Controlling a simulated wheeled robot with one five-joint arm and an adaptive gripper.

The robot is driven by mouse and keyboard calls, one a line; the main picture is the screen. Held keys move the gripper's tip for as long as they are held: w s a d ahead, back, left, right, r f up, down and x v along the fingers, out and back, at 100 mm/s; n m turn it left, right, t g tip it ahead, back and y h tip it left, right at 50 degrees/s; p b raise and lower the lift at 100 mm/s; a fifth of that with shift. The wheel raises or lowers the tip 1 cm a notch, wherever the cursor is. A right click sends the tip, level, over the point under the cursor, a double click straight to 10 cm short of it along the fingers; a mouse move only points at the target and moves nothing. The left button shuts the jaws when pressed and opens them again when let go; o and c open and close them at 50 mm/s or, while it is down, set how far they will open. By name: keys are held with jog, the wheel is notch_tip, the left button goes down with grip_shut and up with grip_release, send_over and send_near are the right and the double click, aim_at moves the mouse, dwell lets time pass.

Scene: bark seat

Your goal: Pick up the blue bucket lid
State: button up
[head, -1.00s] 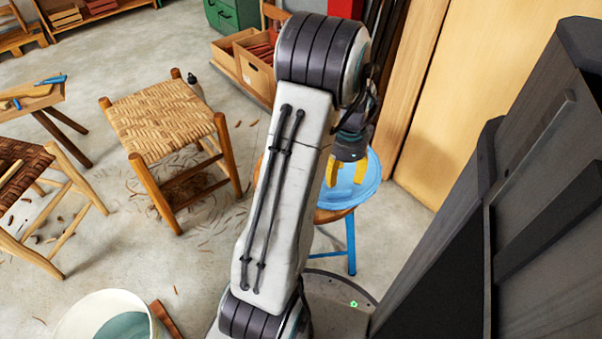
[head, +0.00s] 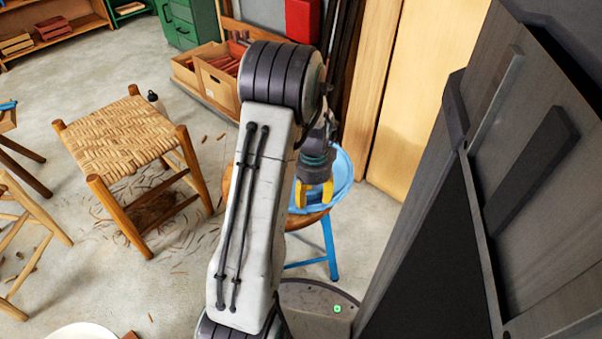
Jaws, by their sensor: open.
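The blue bucket lid (head: 343,178) is a round, light-blue disc lying on a stool (head: 329,248) with a wooden seat and blue legs. My arm hides the lid's left part. My gripper (head: 314,194) has yellow fingers and points down in front of the lid in the head view. The fingers are apart with nothing seen between them. I cannot tell whether they touch the lid.
A woven-seat stool (head: 120,135) stands to the left, with bark shavings on the floor around it. Wooden crates (head: 215,78) stand behind my arm. A pale wood panel (head: 425,90) rises close to the right of the lid. A white bucket rim (head: 84,331) shows at the bottom left.

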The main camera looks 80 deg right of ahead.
grip_shut()
dwell(0.5)
